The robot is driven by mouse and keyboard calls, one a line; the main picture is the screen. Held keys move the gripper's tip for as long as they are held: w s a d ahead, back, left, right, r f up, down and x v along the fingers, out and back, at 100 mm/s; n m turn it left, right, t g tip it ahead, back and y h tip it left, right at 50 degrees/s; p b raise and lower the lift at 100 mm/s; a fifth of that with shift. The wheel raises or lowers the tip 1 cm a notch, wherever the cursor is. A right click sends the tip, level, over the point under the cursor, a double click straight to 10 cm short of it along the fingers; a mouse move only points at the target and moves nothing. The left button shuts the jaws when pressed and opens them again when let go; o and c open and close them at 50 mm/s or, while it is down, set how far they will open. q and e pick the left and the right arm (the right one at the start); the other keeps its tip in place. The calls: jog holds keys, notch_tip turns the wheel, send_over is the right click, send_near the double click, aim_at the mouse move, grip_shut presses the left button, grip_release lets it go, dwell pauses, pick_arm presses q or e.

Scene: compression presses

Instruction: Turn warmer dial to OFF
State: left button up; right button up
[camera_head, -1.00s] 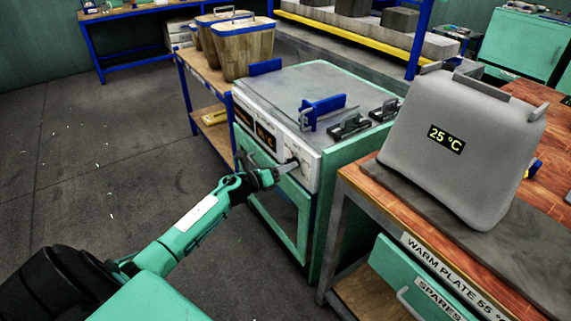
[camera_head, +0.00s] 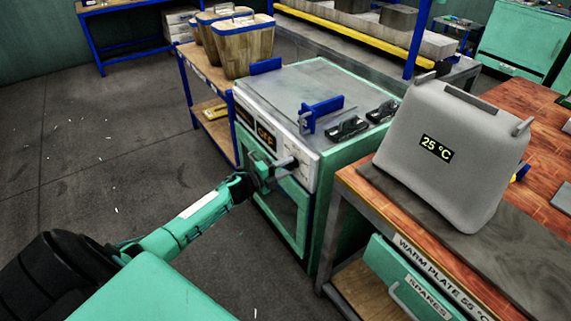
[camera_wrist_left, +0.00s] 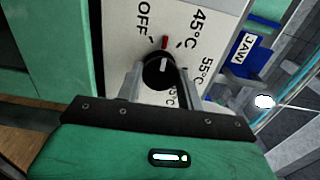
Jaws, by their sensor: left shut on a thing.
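The warmer (camera_head: 292,88) is a green and grey cabinet with a white front panel and an orange display (camera_head: 265,134) that reads OFF. Its dial (camera_wrist_left: 159,72) is a black knob with a white line pointing up towards a red mark, by the OFF lettering. 45°C and 55°C are printed further round to the right. My left gripper (camera_wrist_left: 160,82) is shut on the dial, one finger on each side of it. In the head view my left gripper (camera_head: 286,164) is at the right part of the panel and mostly hides the dial. My right gripper is not in view.
A shelf with wooden buckets (camera_head: 245,52) is behind.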

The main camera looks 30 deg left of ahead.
pick_arm(q)
jog(key=n+p, duration=0.2)
jog(key=n, duration=0.2)
jog(key=shift+n, duration=0.9)
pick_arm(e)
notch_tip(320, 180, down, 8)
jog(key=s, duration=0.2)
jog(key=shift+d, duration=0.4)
pick_arm(q)
jog(key=o, duration=1)
jog(key=shift+s, duration=0.1)
jog(key=shift+v, duration=6.85)
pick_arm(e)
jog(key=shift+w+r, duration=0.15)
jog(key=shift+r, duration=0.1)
pick_arm(q)
jog(key=shift+a, duration=0.1)
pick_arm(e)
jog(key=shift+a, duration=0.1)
